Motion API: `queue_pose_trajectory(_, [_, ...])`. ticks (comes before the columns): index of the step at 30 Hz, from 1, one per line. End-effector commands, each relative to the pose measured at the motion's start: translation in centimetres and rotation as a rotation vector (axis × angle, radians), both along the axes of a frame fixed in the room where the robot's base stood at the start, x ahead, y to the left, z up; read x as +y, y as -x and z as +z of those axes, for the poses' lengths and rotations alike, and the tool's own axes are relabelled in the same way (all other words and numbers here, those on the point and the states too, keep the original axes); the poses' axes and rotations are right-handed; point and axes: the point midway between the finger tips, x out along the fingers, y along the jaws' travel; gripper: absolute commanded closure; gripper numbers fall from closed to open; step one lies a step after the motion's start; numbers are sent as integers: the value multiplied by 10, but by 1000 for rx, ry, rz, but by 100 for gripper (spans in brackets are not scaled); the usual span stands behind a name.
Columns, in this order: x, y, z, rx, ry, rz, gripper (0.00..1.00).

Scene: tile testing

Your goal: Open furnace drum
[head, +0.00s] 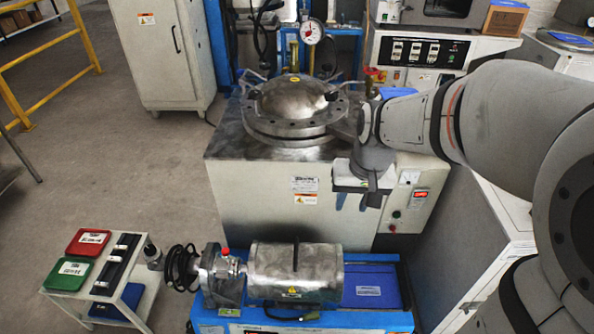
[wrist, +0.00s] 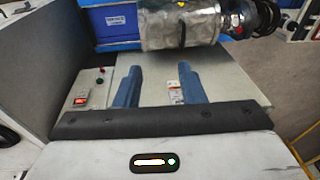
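A horizontal metal drum (head: 295,268) lies on a blue base (head: 375,318) at the bottom of the head view, and it shows at the top of the wrist view (wrist: 180,24). A dark vertical mark or catch is on its side. A round vessel with a bolted, domed metal lid (head: 292,97) stands behind it on a cabinet; the lid is down. I cannot tell for sure which is the furnace drum. My gripper (head: 353,201) points down in front of the cabinet's right side. In the wrist view its two blue fingers (wrist: 159,82) are apart with nothing between them.
The cabinet (head: 265,195) is close to my gripper; its panel has a red-lit switch (head: 420,194). A motor unit (head: 222,275) adjoins the drum. A small cart (head: 145,290) with red and green trays is at the left. Open floor lies further left.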

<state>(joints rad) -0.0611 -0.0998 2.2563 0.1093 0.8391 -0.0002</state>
Motion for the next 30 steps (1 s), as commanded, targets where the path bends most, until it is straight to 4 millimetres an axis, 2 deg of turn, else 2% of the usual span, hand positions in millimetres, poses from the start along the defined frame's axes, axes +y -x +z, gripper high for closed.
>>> queue_pose_trajectory(1, [10,-19,-48,21,-12,4,64])
queue_pose_trajectory(9, [61,-103,-198,92,-74,-5,64])
queue_pose_trajectory(13, [81,-129,-258,118,-92,-11,64])
queue_pose_trajectory(15, [89,-138,-281,127,-99,-16,64])
queue_pose_trajectory(18, [96,-146,-300,135,-105,-18,64])
queue_pose_trajectory(26, [103,-149,-321,141,-109,-19,64])
queue_pose_trajectory(30, [106,-149,-341,142,-108,-20,64])
